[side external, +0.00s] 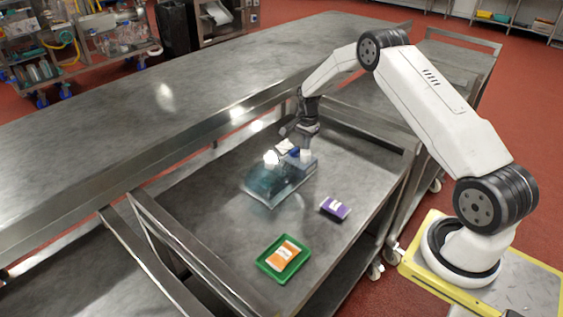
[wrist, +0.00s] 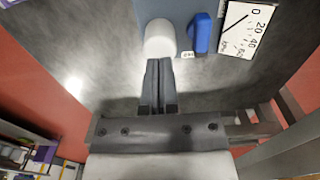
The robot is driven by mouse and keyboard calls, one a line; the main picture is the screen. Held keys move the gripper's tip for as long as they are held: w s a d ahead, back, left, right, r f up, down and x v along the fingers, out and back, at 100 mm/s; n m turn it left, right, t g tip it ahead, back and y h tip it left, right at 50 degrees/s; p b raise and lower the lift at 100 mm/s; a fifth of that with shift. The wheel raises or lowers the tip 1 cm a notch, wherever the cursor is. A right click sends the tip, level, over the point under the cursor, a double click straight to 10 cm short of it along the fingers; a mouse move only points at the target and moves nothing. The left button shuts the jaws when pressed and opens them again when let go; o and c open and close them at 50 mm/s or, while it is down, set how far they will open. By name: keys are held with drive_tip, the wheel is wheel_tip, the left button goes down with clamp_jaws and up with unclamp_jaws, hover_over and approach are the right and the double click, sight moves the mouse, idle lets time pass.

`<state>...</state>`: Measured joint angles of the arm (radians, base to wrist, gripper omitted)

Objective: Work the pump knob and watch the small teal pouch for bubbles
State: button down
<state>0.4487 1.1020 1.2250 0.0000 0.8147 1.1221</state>
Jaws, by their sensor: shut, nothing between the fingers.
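A see-through teal tank (side external: 272,186) sits on the cart's top. A blue-grey panel at its back carries a white gauge (side external: 285,147), also in the wrist view (wrist: 248,28). In the wrist view a white round knob (wrist: 160,37) stands beside a blue lever (wrist: 201,34); I cannot tell for sure which is the pump knob. My gripper (wrist: 158,62) is shut and empty, its fingertips close to the white knob; contact is unclear. In the side view my gripper (side external: 308,139) is over the panel. I cannot make out the teal pouch or bubbles in the tank.
A purple pouch (side external: 335,208) lies on the cart (side external: 215,225) right of the tank. An orange pouch (side external: 284,253) lies in a green tray (side external: 269,267) at the front. Raised metal rails edge the cart. A long steel table (side external: 120,130) stands behind it.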

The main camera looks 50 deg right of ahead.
sight(306, 151)
drive_tip(key=shift+f, duration=1.6)
drive_tip(key=shift+r, duration=1.1)
drive_tip(key=shift+f, duration=0.9)
idle(0.3)
drive_tip(key=shift+r, duration=1)
drive_tip(key=shift+r, duration=2.95)
